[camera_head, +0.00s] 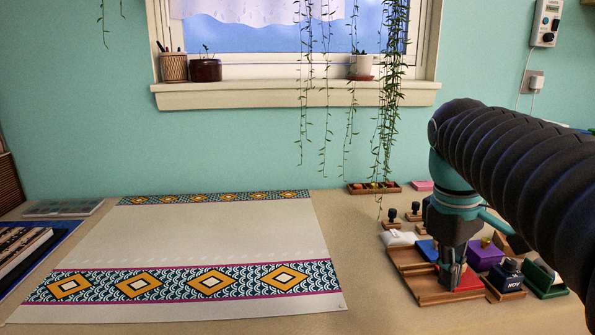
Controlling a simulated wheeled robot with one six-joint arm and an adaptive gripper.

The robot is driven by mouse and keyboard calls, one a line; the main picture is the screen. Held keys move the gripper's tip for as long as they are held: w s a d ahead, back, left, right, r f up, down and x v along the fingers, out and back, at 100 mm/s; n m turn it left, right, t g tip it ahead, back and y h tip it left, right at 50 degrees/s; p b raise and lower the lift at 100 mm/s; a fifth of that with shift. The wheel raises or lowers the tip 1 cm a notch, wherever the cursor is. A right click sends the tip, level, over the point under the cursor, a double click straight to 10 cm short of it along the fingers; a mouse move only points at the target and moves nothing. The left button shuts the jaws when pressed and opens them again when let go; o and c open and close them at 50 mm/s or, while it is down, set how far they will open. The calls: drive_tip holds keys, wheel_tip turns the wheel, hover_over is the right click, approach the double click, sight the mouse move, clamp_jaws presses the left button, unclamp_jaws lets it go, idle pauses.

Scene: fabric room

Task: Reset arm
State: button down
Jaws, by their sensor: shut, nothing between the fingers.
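My arm reaches in from the right edge, covered in a black ribbed sleeve. My gripper (449,284) points down at the right of the table, over a wooden tray (409,275). Its fingers are shut with nothing visible between them. The fingertips are close to a red block (468,279) in or beside the tray; I cannot tell whether they touch it. A blue piece (427,249) shows partly behind the gripper.
Around the tray stand stamps (391,218), a white pouch (397,238), a purple box (486,255), a dark ink bottle (507,275) and a green holder (545,279). A patterned cloth (190,243) lies flat at left and centre. Vines (386,130) hang near the window.

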drive_tip(key=s+a+f+m+t, duration=0.2)
drive_tip(key=s+a+f+m, duration=0.1)
drive_tip(key=f, duration=0.3)
drive_tip(key=s+a+f+m+t+y, duration=0.1)
drive_tip(key=s+a+f+m+t, duration=0.1)
drive_tip(key=s+a+f+t, duration=0.1)
wheel_tip(320, 180, down, 4)
drive_tip(key=shift+s+a+r+m+y, duration=0.2)
drive_tip(key=shift+s+a+m+y, duration=0.15)
drive_tip(key=shift+s+a, duration=0.6)
drive_tip(key=shift+s, duration=0.2)
